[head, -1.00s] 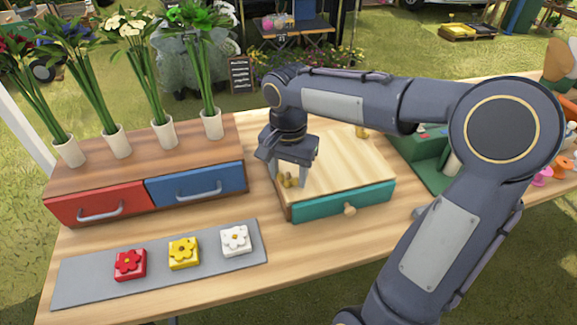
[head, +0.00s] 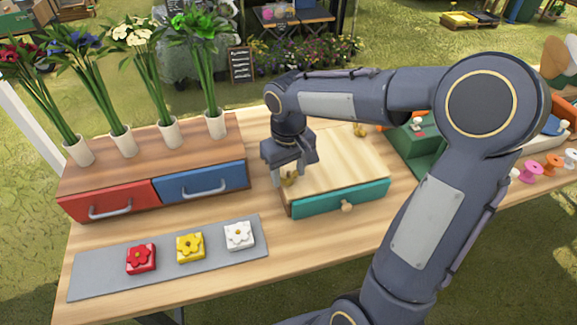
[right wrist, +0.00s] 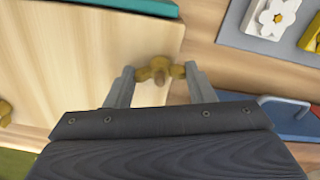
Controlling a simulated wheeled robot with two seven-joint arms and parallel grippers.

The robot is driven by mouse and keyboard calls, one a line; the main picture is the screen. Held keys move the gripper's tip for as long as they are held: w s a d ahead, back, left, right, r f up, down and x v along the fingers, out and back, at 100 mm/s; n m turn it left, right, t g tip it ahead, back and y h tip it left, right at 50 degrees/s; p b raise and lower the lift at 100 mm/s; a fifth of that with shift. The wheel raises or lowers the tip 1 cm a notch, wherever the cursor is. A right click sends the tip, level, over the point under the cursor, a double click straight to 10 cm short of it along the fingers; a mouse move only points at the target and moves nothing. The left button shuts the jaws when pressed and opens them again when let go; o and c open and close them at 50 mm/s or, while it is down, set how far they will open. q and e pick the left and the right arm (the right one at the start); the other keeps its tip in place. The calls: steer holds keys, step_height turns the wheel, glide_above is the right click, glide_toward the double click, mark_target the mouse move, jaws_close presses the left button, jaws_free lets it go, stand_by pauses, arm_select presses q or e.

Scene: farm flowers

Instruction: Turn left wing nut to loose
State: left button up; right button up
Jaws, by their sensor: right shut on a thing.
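The left wing nut (head: 288,181) is a small brass-coloured piece at the left edge of a pale wooden lid (head: 335,160) on a box with a teal drawer. My right gripper (right wrist: 158,84) is shut on this wing nut, which shows in the right wrist view (right wrist: 158,71) with its wings pointing toward the two fingers. In the head view the gripper body (head: 289,152) partly hides the nut. A second wing nut (head: 360,130) sits at the lid's far right edge. My left gripper is not in view.
Left of the box stands a wooden unit with a red drawer (head: 110,200) and a blue drawer (head: 202,184), with several potted flowers on top. A grey mat (head: 95,278) in front holds red, yellow and white flower blocks. A green object (head: 416,145) stands to the right.

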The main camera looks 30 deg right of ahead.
steer(key=n+p, duration=0.1)
steer(key=n, duration=0.3)
steer(key=shift+r+n+p, duration=0.1)
steer(key=shift+n+p, duration=0.2)
steer(key=shift+p, duration=0.1)
steer(key=n+p, duration=0.1)
steer(key=n, duration=0.3)
steer(key=shift+s+n+p, duration=0.1)
steer(key=shift+n+p, duration=0.2)
steer(key=shift+p, duration=0.1)
steer(key=n+p, duration=0.2)
steer(key=n, duration=0.2)
steer(key=shift+n, duration=0.3)
steer(key=n+p, duration=0.1)
steer(key=n, duration=0.2)
steer(key=shift+n+p, duration=0.3)
steer(key=n+p, duration=0.2)
steer(key=n, duration=0.1)
steer(key=shift+n, duration=0.3)
steer(key=n+p, duration=0.2)
steer(key=n, duration=0.2)
steer(key=shift+n+p, duration=0.3)
steer(key=shift+p, duration=0.1)
steer(key=n+p, duration=0.3)
steer(key=n, duration=0.1)
steer(key=shift+n+p, duration=1)
steer(key=shift+n, duration=0.6)
